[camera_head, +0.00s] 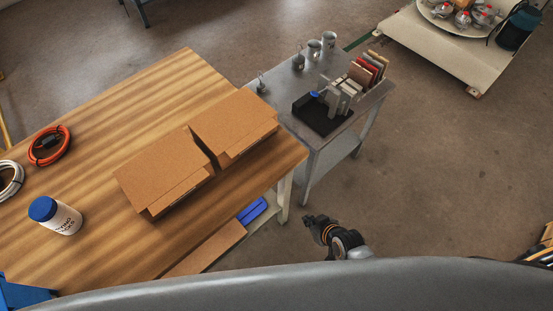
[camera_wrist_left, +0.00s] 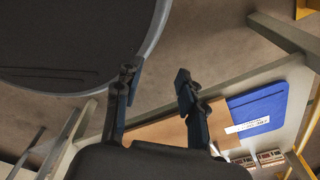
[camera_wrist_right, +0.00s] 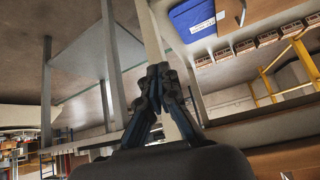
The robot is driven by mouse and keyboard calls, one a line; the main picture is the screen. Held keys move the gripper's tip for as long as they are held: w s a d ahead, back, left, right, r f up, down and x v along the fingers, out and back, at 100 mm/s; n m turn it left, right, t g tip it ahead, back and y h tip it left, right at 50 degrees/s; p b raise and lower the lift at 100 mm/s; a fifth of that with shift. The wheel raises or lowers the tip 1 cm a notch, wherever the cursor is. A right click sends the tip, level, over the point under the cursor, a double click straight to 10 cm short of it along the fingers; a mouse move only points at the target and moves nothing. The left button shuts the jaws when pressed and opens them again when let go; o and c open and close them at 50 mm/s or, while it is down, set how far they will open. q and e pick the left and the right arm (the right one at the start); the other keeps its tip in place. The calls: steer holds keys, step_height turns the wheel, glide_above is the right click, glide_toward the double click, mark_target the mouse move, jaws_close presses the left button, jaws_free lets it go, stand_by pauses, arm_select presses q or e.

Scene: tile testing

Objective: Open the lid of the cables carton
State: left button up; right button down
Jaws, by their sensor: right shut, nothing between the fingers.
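Two flat brown cardboard cartons lie side by side on the wooden table in the head view, a left one (camera_head: 160,168) and a right one (camera_head: 232,118). Both look closed on top, with a narrow gap between them. No label is legible, so I cannot tell which is the cables carton. My right gripper (camera_head: 311,222) is off the table's right edge, in front of the grey side table and apart from both cartons. In the right wrist view its fingertips (camera_wrist_right: 158,72) meet, empty. My left gripper (camera_wrist_left: 156,83) shows only in its wrist view, fingers apart and empty.
On the wooden table (camera_head: 120,105) are an orange cable coil (camera_head: 48,146), a white coil (camera_head: 10,178) and a blue-capped white tub (camera_head: 56,216). A grey metal side table (camera_head: 285,92) holds a black device and metal cups.

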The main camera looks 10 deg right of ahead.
steer(key=w+a+r+n+t+y, duration=0.1)
steer(key=w+a+r, duration=0.2)
steer(key=r, duration=0.4)
steer(key=w+a+r+t+y, duration=0.1)
steer(key=w+a+r+y, duration=0.1)
steer(key=r, duration=0.5)
steer(key=w+a+r+n+t+y, duration=0.1)
steer(key=w+a+r+t+y, duration=0.1)
steer(key=w+a+r, duration=0.2)
steer(key=shift+a+r+n+p, duration=0.15)
steer(key=shift+r, duration=0.55)
steer(key=shift+a+r+n+p, duration=0.1)
steer(key=shift+r+n+p, duration=0.05)
steer(key=shift+r, duration=0.55)
steer(key=shift+w+r+t, duration=0.25)
steer(key=shift+w+t, duration=0.15)
steer(key=shift+w, duration=0.15)
arm_select(q)
steer(key=shift+s+d+f+b, duration=0.25)
steer(key=shift+s+d+b, duration=0.25)
steer(key=shift+b, duration=0.15)
arm_select(e)
steer(key=shift+w+a, duration=0.75)
steer(key=shift+w, duration=0.3)
steer(key=shift+w+a, duration=0.8)
steer(key=shift+w, duration=0.25)
steer(key=shift+w+a, duration=0.75)
steer(key=shift+w, duration=0.3)
